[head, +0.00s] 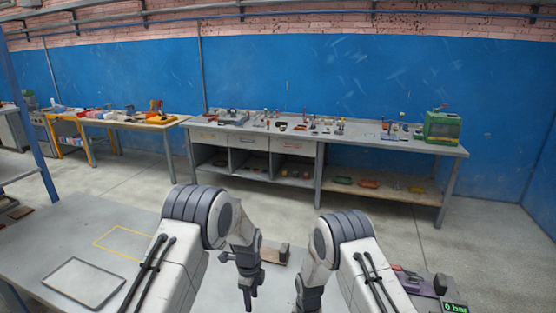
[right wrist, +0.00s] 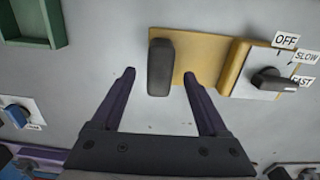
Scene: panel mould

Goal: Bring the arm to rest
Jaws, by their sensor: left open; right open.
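My left gripper (head: 250,296) hangs over the grey table in front of me in the head view, open and empty, fingers pointing down. My right arm's wrist shows beside it, cut off by the lower picture edge. In the right wrist view my right gripper (right wrist: 160,75) is open. Its two dark purple fingers lie on either side of the lower end of a black upright handle (right wrist: 160,66), with nothing gripped. The handle stands by a tan plate (right wrist: 200,60). I cannot tell how far the fingertips are above it.
A black knob (right wrist: 275,82) with OFF, SLOW and FAST labels sits right of the handle. A blue knob (right wrist: 16,116) and a green tray (right wrist: 35,22) lie left. The table holds a flat tray (head: 84,284) and a yellow outline (head: 124,243). A green display (head: 455,307) reads 0 bar.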

